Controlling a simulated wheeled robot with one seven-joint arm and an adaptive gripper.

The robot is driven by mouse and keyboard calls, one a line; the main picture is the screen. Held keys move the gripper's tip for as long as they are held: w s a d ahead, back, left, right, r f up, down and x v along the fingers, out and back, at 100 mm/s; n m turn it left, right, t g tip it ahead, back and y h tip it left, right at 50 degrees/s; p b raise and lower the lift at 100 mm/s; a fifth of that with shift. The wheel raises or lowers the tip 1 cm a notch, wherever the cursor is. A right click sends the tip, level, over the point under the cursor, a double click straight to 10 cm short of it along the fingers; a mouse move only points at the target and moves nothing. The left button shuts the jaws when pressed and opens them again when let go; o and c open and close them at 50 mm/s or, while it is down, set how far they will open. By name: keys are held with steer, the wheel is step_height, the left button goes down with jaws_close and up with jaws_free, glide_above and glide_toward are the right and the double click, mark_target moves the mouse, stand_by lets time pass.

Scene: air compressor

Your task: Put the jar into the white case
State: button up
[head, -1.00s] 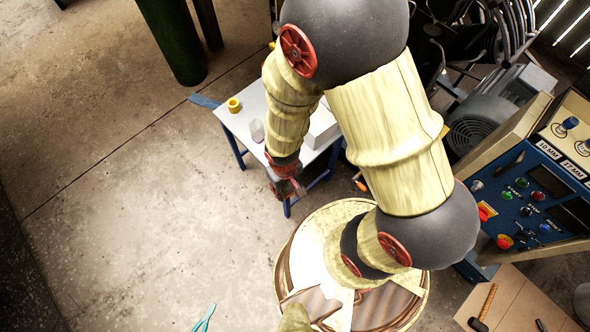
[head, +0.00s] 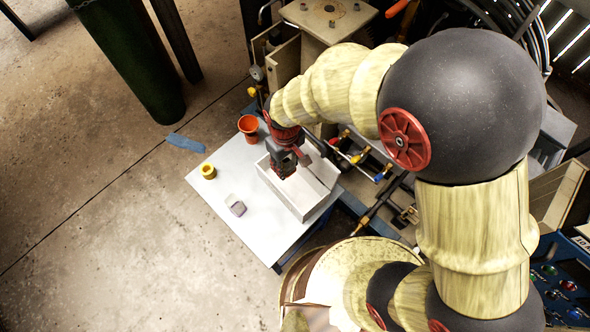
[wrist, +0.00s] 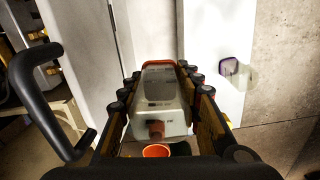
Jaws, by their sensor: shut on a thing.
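The white case (head: 318,203) stands open on a small white table; part of it also shows in the wrist view (wrist: 85,45). My gripper (head: 284,168) is over the case and points down. In the wrist view my gripper (wrist: 160,100) is shut on a pale, see-through jar (wrist: 160,92) with orange-red ends. The jar lies between the two fingers. In the head view the gripper hides most of the jar, and I cannot tell how far above the case floor it is.
The white table (head: 215,220) also bears an orange cup (head: 248,128), a yellow ring-like piece (head: 208,171) and a small clear container with a purple rim (head: 236,206). Hoses and brass valves (head: 365,155) crowd the right side.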

steer(key=shift+w+d+r, duration=0.2)
steer(key=shift+w+d, duration=0.15)
steer(key=shift+d, duration=0.4)
steer(key=shift+s+f, duration=0.15)
steer(key=shift+s, duration=0.2)
steer(key=shift+f, duration=0.15)
steer(key=b, duration=0.4)
glide_above(292, 189)
step_height(292, 189, down, 5)
steer(key=shift+d+f+b, duration=0.1)
steer(key=shift+f+b, duration=2)
steer(key=shift+f, duration=1.35)
steer(key=shift+f+b, duration=0.4)
steer(key=shift+f, duration=1)
steer(key=shift+w+f, duration=0.1)
steer(key=shift+f, duration=0.45)
steer(key=o, duration=1.3)
